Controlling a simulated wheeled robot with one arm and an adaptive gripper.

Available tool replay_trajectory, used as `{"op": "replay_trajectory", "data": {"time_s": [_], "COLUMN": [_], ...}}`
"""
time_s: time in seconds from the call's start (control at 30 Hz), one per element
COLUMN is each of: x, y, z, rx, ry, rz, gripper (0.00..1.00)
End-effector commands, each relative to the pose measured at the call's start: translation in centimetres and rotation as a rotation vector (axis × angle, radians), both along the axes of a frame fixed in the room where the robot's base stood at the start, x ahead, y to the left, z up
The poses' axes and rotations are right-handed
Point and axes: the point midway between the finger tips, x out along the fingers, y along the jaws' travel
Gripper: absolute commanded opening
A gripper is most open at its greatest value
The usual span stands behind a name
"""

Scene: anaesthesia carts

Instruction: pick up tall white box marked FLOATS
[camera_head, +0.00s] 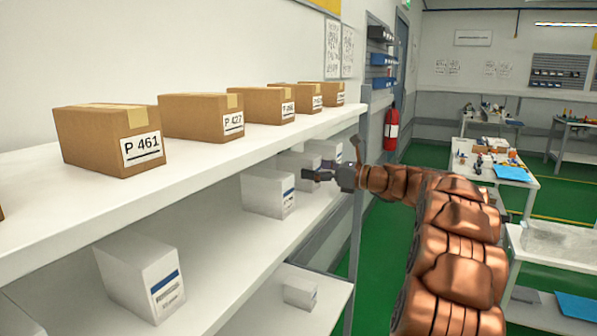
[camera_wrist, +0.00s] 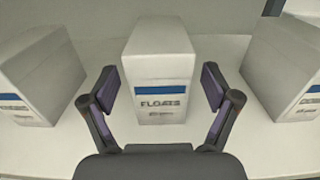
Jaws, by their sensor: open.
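The white box marked FLOATS (camera_wrist: 158,62), with a blue stripe, stands upright in the middle of the wrist view. My gripper (camera_wrist: 162,88) is open, one finger to each side of the lower front of the box, with visible gaps and no clear contact. In the head view my gripper (camera_head: 318,175) reaches in at the middle shelf from the right. The white box just behind it (camera_head: 296,161) appears to be the same one, partly hidden by the gripper; its label cannot be read there.
White boxes stand close by on the left (camera_wrist: 38,72) and right (camera_wrist: 285,65) in the wrist view. The upper shelf (camera_head: 215,150) with several brown cartons runs above the middle shelf. A small white box (camera_head: 299,292) sits on the lower shelf.

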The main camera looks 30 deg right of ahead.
Motion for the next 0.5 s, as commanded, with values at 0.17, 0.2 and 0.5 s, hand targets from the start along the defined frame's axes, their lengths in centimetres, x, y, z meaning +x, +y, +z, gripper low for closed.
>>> {"op": "replay_trajectory", "data": {"time_s": [0.17,0.2,0.5], "x": [1.7,2.2,3.5], "y": [1.1,1.4,2.1], "z": [0.4,0.3,0.2], "rx": [0.000,0.000,0.001], "ry": [0.002,0.002,0.001], "rz": [0.000,0.000,-0.002], "gripper": [0.88,0.88,0.88]}}
